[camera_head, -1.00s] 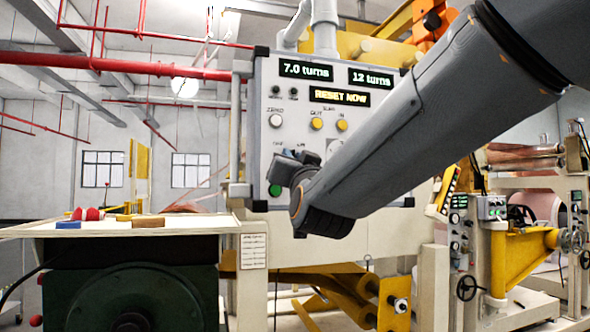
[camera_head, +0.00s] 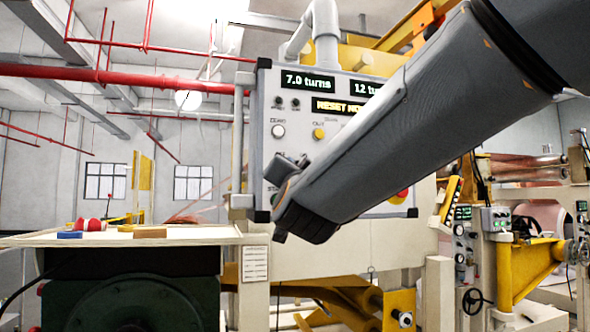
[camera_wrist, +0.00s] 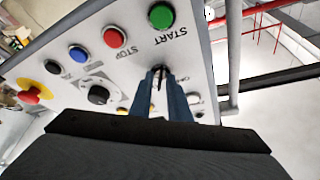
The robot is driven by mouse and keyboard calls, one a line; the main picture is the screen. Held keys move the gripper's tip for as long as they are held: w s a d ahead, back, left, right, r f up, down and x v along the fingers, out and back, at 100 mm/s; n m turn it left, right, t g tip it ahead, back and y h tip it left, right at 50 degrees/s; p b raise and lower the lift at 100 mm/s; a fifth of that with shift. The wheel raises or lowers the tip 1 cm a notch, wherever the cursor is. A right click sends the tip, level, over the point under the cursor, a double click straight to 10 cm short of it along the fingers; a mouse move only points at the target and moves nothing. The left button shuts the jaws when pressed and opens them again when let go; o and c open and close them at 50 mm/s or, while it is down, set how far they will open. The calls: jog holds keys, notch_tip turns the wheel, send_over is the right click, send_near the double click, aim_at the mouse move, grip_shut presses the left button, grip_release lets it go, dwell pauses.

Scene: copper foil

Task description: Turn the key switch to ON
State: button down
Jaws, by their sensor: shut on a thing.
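The grey control panel (camera_head: 268,95) faces me in the head view, with my arm across its lower right. My gripper (camera_wrist: 159,78) has its two dark fingers close together at the panel face in the wrist view, below the green START button (camera_wrist: 161,15). It is shut on a small dark piece, apparently the key (camera_wrist: 159,84), which is mostly hidden between the fingers. The key switch's body and its ON and OFF marks cannot be made out, so its setting is unclear. In the head view the gripper (camera_head: 283,165) is at the panel's lower left, partly hidden by my wrist.
Near the fingers are a red STOP button (camera_wrist: 115,37), a blue button (camera_wrist: 78,53) and a black knob (camera_wrist: 98,95). A red emergency stop (camera_wrist: 32,94) sits at the panel's far side. A bench (camera_head: 215,236) stands at left in the head view.

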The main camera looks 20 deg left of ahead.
jog(key=c, duration=2)
grip_release()
jog(key=shift+s, duration=0.1)
jog(key=b+v, duration=0.1)
jog(key=v, duration=0.6)
jog(key=shift+s+f+b, duration=0.15)
jog(key=shift+s+b, duration=0.15)
jog(key=shift+f, duration=0.1)
